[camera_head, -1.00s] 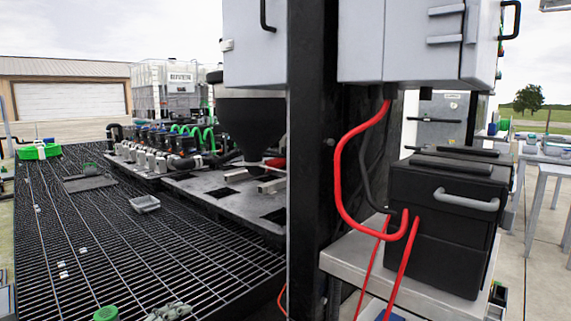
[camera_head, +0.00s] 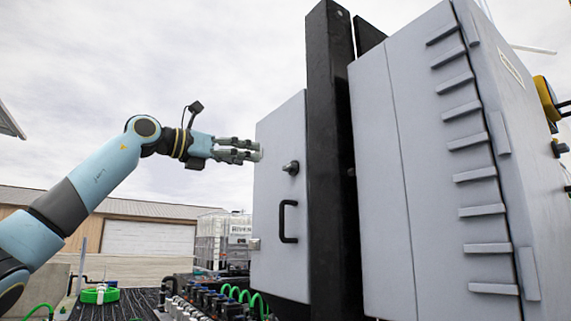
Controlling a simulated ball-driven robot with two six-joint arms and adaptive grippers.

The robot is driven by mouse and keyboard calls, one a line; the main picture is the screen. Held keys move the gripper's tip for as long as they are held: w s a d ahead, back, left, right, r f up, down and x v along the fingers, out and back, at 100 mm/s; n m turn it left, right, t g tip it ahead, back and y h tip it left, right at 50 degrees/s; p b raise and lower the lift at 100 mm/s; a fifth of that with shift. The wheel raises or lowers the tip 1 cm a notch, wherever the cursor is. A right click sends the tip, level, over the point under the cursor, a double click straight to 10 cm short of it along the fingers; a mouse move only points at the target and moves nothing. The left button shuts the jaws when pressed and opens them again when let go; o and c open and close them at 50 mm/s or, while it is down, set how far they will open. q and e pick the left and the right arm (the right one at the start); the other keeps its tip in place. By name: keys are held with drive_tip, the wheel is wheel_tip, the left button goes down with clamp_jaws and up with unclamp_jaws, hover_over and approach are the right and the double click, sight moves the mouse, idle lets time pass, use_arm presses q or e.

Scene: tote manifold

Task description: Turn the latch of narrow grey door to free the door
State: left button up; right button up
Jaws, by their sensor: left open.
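The narrow grey door (camera_head: 275,260) stands left of a black post in the head view and looks closed. Its latch, a dark round knob (camera_head: 291,168), sits in the upper part of the door, above a black bar handle (camera_head: 284,222). My left gripper (camera_head: 259,151) is open, with its fingers pointing right. Its fingertips overlap the door's left edge in the picture, a little left of the latch and slightly higher. I cannot tell whether they touch the door. Nothing is between the fingers. My right gripper is out of view.
A black post (camera_head: 331,160) stands right of the door. A larger grey cabinet (camera_head: 410,170) with hinge-like ridges fills the right side. Valves and green hoses (camera_head: 235,295) lie below. A caged white tank (camera_head: 222,240) stands behind. Open air surrounds my left arm.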

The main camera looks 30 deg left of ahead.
sight(286, 166)
use_arm(q)
drive_tip(key=p+x, duration=0.4)
drive_tip(key=x, duration=0.7)
drive_tip(key=shift+w+d, duration=0.1)
drive_tip(key=shift+d, duration=0.05)
drive_tip(key=shift+f, duration=0.1)
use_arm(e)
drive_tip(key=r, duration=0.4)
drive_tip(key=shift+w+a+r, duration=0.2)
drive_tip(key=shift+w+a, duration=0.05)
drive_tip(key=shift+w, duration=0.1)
use_arm(q)
drive_tip(key=shift+c, duration=0.2)
drive_tip(key=c, duration=1.1)
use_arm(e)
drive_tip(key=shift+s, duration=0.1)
